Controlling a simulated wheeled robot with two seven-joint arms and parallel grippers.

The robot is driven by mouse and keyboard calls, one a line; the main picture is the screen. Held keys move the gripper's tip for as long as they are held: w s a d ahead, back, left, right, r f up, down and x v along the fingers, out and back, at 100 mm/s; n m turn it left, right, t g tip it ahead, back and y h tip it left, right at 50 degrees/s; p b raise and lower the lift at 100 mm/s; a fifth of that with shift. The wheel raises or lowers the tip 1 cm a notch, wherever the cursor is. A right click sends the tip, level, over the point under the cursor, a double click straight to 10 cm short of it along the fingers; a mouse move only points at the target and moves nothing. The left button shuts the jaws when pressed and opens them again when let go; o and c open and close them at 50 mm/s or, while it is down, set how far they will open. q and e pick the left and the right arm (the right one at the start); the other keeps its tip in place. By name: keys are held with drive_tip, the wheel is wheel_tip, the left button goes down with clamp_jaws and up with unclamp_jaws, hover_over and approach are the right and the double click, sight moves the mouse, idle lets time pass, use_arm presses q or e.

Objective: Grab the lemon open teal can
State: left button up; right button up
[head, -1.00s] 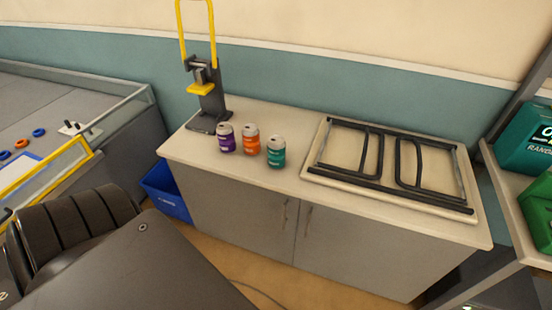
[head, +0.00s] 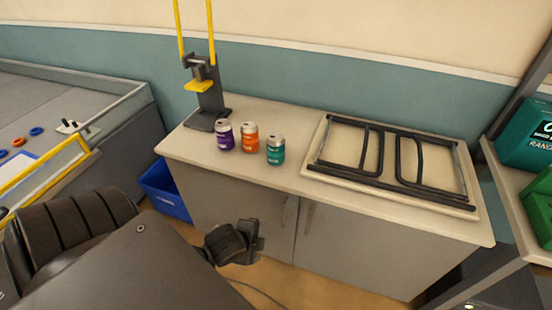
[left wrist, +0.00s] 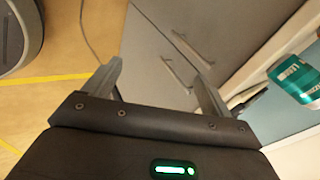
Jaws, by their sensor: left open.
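A teal can (head: 275,150) with a silver top stands upright on the counter, rightmost in a row of three. What appears to be this can also shows at the right edge of the left wrist view (left wrist: 300,78), partly cut off. My left gripper (head: 256,241) is low in front of the cabinet doors, below the can and apart from it. Its two fingers stand wide apart in the left wrist view (left wrist: 155,88), with nothing between them. My right gripper is out of view.
An orange can (head: 250,138) stands close to the left of the teal can, then a purple can (head: 224,136). A black press with a yellow handle (head: 206,100) stands behind them. A folded table (head: 345,160) lies to the right.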

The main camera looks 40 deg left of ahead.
use_arm(q)
drive_tip(key=w+a+r+m+t, duration=0.35)
drive_tip(key=w+a+m, duration=0.35)
drive_tip(key=w+m, duration=0.3)
drive_tip(key=m+t, duration=0.3)
drive_tip(key=m, duration=0.9)
approach(275, 155)
drive_tip(key=shift+w+a+f, duration=0.25)
drive_tip(key=shift+a+f, duration=0.15)
drive_tip(key=shift+a, duration=0.1)
drive_tip(key=x, duration=0.5)
drive_tip(key=shift+w+f+p, duration=0.1)
drive_tip(key=shift+w+p, duration=0.1)
drive_tip(key=shift+p, duration=0.1)
drive_tip(key=shift+p+x, duration=0.5)
drive_tip(key=shift+x, duration=1.75)
drive_tip(key=shift+w+f, duration=0.3)
drive_tip(key=shift+w, duration=0.1)
drive_tip(key=c, duration=0.8)
drive_tip(key=shift+c, duration=1.1)
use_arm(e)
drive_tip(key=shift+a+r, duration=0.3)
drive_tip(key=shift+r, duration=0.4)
use_arm(q)
drive_tip(key=shift+r, duration=0.1)
